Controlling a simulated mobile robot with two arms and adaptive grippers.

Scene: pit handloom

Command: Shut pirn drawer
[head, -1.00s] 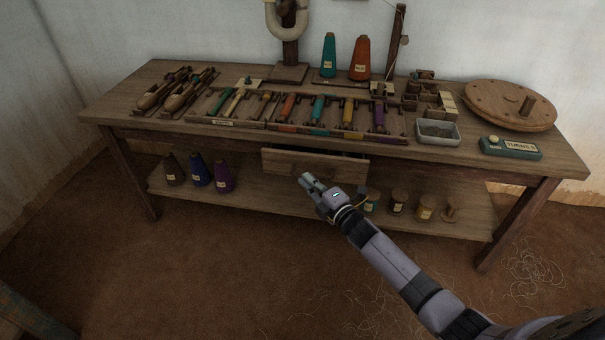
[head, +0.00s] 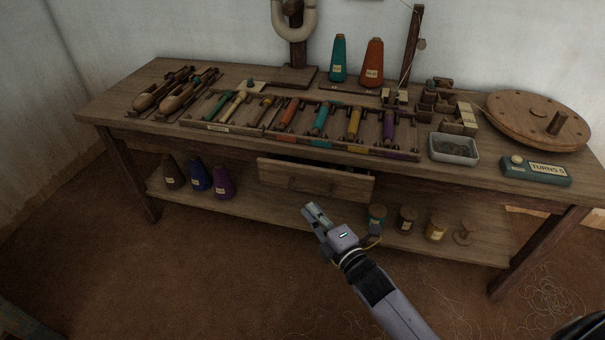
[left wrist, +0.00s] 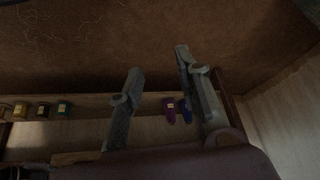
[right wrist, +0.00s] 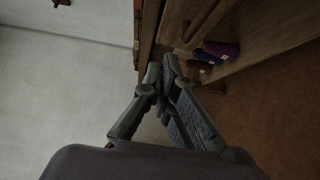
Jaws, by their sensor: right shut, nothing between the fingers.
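The wooden pirn drawer (head: 315,182) hangs under the bench top in the head view. It stands partly open, with a dark gap above its front and a handle on its face. My right gripper (head: 313,211) is shut and empty, in front of and just below the drawer front, apparently apart from it. In the right wrist view, its fingertips (right wrist: 163,66) meet near brown woodwork; I cannot tell which part is the drawer. My left gripper (left wrist: 157,72) is open and empty in the left wrist view, and out of the head view.
The bench top (head: 150,75) carries a pirn tray (head: 235,129), shuttles, cones, a grey dish (head: 453,149) and a round wooden disc (head: 538,120). The lower shelf (head: 270,215) holds dark cones at left and several spools at right.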

